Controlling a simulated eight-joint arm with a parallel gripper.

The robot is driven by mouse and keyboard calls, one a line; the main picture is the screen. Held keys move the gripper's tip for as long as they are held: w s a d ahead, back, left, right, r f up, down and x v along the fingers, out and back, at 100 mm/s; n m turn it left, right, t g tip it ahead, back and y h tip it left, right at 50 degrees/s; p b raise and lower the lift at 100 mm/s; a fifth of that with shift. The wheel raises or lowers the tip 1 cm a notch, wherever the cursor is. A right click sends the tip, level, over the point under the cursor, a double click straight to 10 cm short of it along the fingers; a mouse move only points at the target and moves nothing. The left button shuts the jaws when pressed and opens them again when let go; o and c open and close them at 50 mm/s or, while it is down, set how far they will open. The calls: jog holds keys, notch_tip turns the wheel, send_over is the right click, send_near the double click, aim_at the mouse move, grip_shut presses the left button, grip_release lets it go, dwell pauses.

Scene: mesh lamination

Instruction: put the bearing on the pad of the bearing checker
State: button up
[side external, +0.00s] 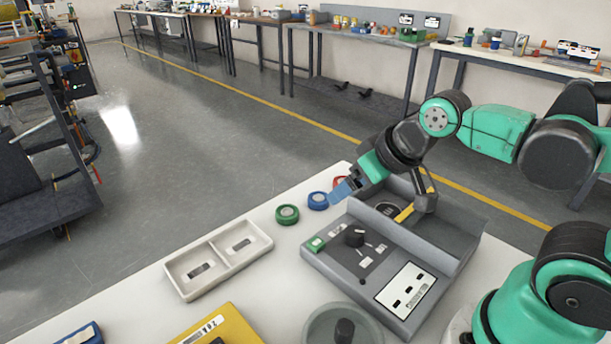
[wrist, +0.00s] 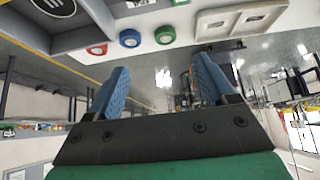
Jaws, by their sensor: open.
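Three ring-shaped bearings lie in a row on the white table: a green one (side external: 287,214), a blue one (side external: 318,201) and a red one (side external: 340,181), partly hidden behind my gripper. All three also show at the top of the wrist view: red (wrist: 97,50), blue (wrist: 130,38), green (wrist: 165,35). The grey bearing checker (side external: 335,262) stands right of them, with a dark round pad (side external: 388,209) in its rear bay. My gripper (side external: 340,191) hangs near the blue and red bearings with blue fingers. In the wrist view it (wrist: 162,75) is open and empty.
A white two-compartment tray (side external: 218,260) lies left of the bearings. A yellow box (side external: 222,326), a round grey dish (side external: 342,326) and a blue item (side external: 80,334) are nearer the front. A yellow-marked arm (side external: 415,207) rises beside the pad.

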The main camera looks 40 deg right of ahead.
dwell(0.4)
jog(key=w+d+f+m+g+y, duration=0.15)
jog(key=w+d+m+y, duration=0.45)
jog(key=w+d+m, duration=0.6)
jog(key=d+f+m+y, duration=0.1)
jog(key=m, duration=0.1)
jog(key=w+d+f+m, duration=0.1)
jog(key=d+f+m, duration=0.1)
jog(key=m, duration=0.1)
jog(key=d+f+m+y, duration=0.1)
jog(key=m, duration=0.2)
jog(key=shift+w+d+f+y, duration=0.2)
jog(key=shift+w+f+y, duration=0.1)
jog(key=shift+w, duration=0.1)
jog(key=s+d+f+m+y, duration=0.1)
jog(key=f, duration=0.1)
jog(key=s+d+f+m+t+y, duration=0.1)
jog(key=d, duration=0.1)
jog(key=s+d+f+m, duration=0.1)
jog(key=d+f, duration=0.1)
jog(key=shift+d+f+m+y, duration=0.15)
jog(key=shift+f+m+y, duration=0.15)
jog(key=shift+m+y, duration=0.1)
jog(key=shift+s+d+f+t, duration=0.1)
jog(key=shift+f+t, duration=0.1)
jog(key=shift+t, duration=0.05)
jog(key=shift+f, duration=0.2)
jog(key=shift+x, duration=2.7)
jog(key=shift+r, duration=0.1)
